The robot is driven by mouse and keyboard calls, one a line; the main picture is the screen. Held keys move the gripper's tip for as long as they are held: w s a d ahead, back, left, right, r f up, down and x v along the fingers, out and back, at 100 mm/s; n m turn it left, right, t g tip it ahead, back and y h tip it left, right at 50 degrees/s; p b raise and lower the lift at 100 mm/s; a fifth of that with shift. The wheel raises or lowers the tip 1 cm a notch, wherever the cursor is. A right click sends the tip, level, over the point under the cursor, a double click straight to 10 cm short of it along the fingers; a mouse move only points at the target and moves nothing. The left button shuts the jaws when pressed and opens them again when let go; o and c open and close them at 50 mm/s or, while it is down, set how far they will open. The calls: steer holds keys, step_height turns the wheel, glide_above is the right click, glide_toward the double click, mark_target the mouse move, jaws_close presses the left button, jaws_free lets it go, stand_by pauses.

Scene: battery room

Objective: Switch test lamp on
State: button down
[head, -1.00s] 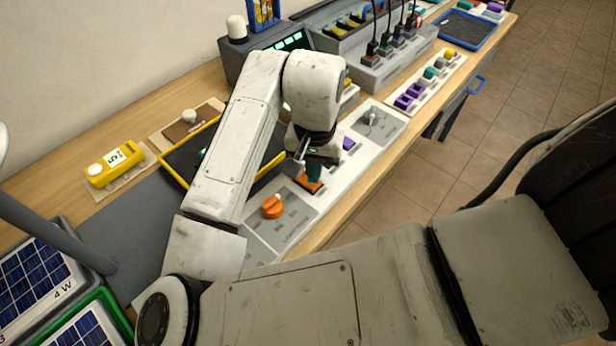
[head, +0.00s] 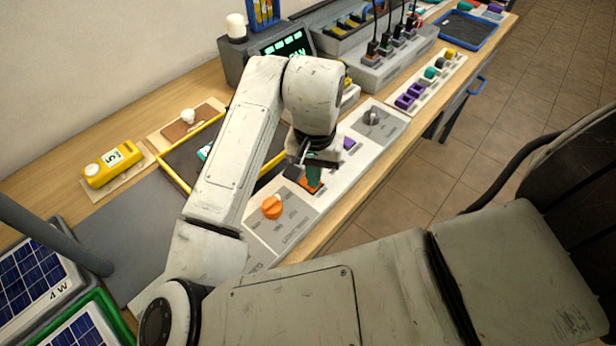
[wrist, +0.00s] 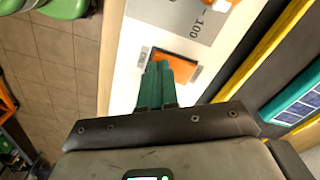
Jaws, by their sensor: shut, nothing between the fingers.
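My gripper (head: 314,174) is shut and empty, its green fingers pointing down at an orange rocker switch (head: 313,187) on the white panel strip. In the wrist view the closed fingertips (wrist: 157,68) overlap the near part of the orange switch (wrist: 180,66); I cannot tell whether they press on it. A small white bulb (head: 188,116) stands on a brown board behind the yellow-edged tray, and a white dome lamp (head: 236,27) tops the dark display unit. No label shows which one is the test lamp.
An orange knob (head: 272,206) sits on a grey plate just nearer than the switch. A grey knob (head: 371,116) and purple blocks (head: 405,101) lie farther along. Floor is open beyond the bench edge.

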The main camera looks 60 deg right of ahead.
step_height(320, 180, up, 7)
steer(key=p, duration=0.6)
stand_by(0.4)
stand_by(0.6)
